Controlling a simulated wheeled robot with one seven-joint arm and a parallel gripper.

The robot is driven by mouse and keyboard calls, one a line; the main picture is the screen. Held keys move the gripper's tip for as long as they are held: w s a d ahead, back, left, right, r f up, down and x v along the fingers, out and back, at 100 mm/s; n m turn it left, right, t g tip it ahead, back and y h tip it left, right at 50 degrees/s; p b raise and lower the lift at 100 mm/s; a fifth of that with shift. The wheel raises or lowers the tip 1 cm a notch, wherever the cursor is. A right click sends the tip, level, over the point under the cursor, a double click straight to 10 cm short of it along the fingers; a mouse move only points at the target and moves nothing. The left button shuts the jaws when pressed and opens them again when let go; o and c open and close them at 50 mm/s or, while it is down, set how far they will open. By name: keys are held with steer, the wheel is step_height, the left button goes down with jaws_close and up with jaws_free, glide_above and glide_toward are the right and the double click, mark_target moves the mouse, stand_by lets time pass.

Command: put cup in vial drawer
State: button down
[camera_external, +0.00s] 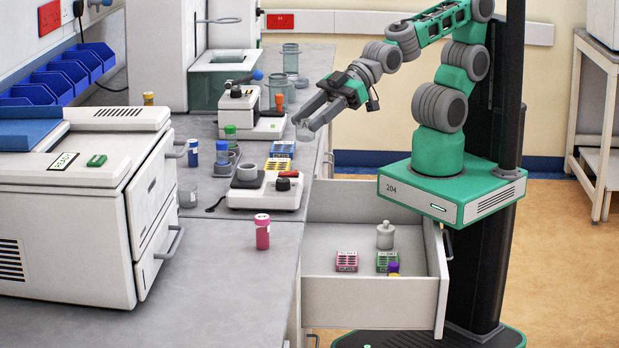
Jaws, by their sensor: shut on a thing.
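My gripper (308,117) is above the right edge of the bench, behind the open drawer and higher than it. It is shut on a small, pale, see-through thing at its fingertips, which looks like the cup (303,131); the fingers hide much of it. The vial drawer (372,301) is pulled out from the bench on the right. Inside it are a pink rack (346,261), a green rack (386,260), a grey lidded jar (385,236) and a purple-capped vial (393,268). The drawer floor has bare room at the left and front.
The front of the bench is mostly clear.

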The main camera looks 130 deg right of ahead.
steer(key=shift+w+r, duration=0.2)
steer(key=shift+r, duration=0.45)
step_height(320, 180, down, 7)
steer(key=s, duration=0.3)
steer(key=w+d+r+m+h, duration=0.1)
steer(key=w+d, duration=0.3)
steer(key=d, duration=0.3)
steer(key=w+d+r, duration=0.1)
steer(key=w+d, duration=0.2)
steer(key=d, duration=0.3)
steer(key=d+m+h+p, duration=0.1)
steer(key=d+p, duration=0.1)
steer(key=d, duration=1.9)
steer(key=f, duration=0.9)
steer(key=shift+s+a+f+p, duration=0.25)
steer(key=shift+s+f+p, duration=0.05)
steer(key=shift+s+p, duration=0.1)
steer(key=shift+f+b, duration=0.2)
steer(key=shift+b, duration=0.2)
steer(key=c, duration=0.8)
jaws_free()
steer(key=shift+r, duration=0.1)
steer(key=shift+c, duration=0.2)
